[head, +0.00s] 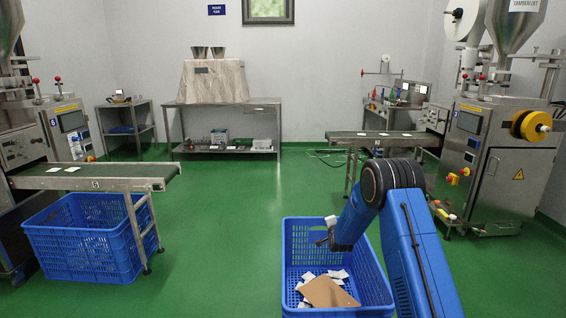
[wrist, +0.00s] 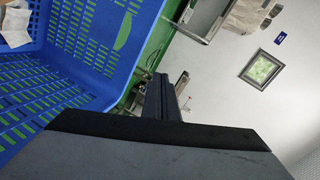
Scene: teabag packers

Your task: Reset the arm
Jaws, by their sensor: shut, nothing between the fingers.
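My blue arm reaches from the lower right of the head view, bent at its black joint. My gripper (head: 322,240) hangs over the near blue crate (head: 289,268), inside its rim line and above the contents. In the wrist view my gripper (wrist: 163,98) shows its dark fingers together, with nothing seen between them. The crate's slotted wall (wrist: 105,50) fills the upper left of that view, which is strongly tilted. Several white teabag packets (head: 339,274) and a brown cardboard piece (head: 326,293) lie in the crate. A small pale shape beside my gripper is too small to name.
A conveyor (head: 100,179) with packets stands at the left, above a second blue crate (head: 85,243). Another conveyor (head: 375,138) and a packing machine (head: 500,165) stand at the right. A steel table (head: 225,103) stands at the back wall. The green floor between is clear.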

